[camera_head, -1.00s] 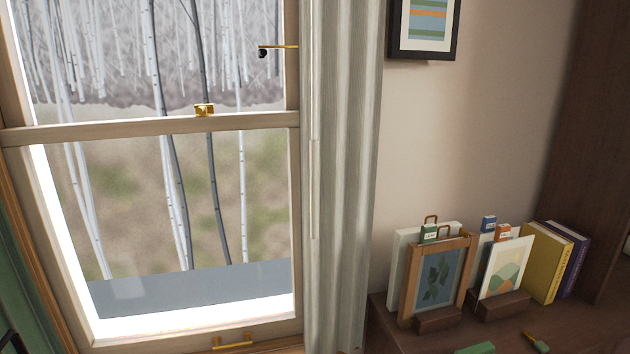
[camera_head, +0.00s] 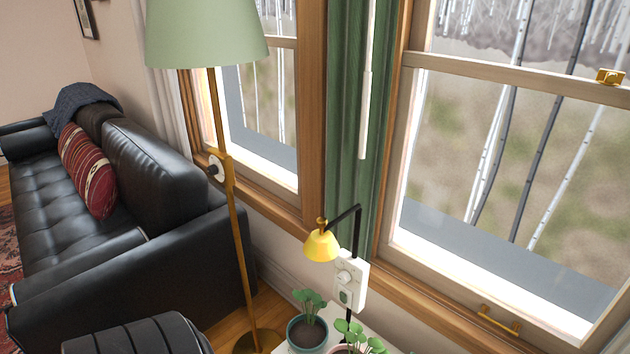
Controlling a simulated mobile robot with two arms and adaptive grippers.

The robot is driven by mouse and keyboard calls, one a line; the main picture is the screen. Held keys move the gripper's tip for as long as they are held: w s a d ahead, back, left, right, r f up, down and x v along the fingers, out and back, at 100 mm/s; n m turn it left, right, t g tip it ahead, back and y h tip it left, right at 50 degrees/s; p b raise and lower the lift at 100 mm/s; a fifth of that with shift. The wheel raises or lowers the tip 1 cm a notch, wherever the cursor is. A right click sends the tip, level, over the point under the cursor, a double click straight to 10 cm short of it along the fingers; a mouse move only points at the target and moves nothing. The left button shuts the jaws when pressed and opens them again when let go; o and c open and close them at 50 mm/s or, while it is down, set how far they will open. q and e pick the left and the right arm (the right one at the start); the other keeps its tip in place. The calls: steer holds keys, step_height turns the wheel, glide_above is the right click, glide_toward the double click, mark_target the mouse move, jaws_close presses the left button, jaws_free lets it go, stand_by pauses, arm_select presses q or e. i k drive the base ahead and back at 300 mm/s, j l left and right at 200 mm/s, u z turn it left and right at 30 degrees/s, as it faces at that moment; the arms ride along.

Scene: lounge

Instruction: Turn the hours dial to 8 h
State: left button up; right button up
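A small white box (camera_head: 359,284) stands low by the window, just behind a yellow lamp. Its front has a round white knob (camera_head: 344,277) and a small green part (camera_head: 345,297) below it. The knob may be the hours dial, but its markings are too small to read. Another round white dial with a dark centre (camera_head: 216,167) sits on the floor lamp's pole; I cannot tell its marks either. Neither of my grippers is in view.
A floor lamp with a green shade (camera_head: 207,32) stands left of the box. The yellow lamp (camera_head: 321,244) hangs close by the box. Potted plants (camera_head: 307,330) stand below it. A black sofa (camera_head: 150,215) fills the left. A window (camera_head: 490,180) is at right.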

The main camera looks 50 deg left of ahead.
mark_target(344, 277)
steer(key=u, duration=1.4)
steer(key=j, duration=0.25)
steer(key=k+j, duration=0.15)
steer(key=j+z, duration=0.05)
steer(key=j, duration=0.05)
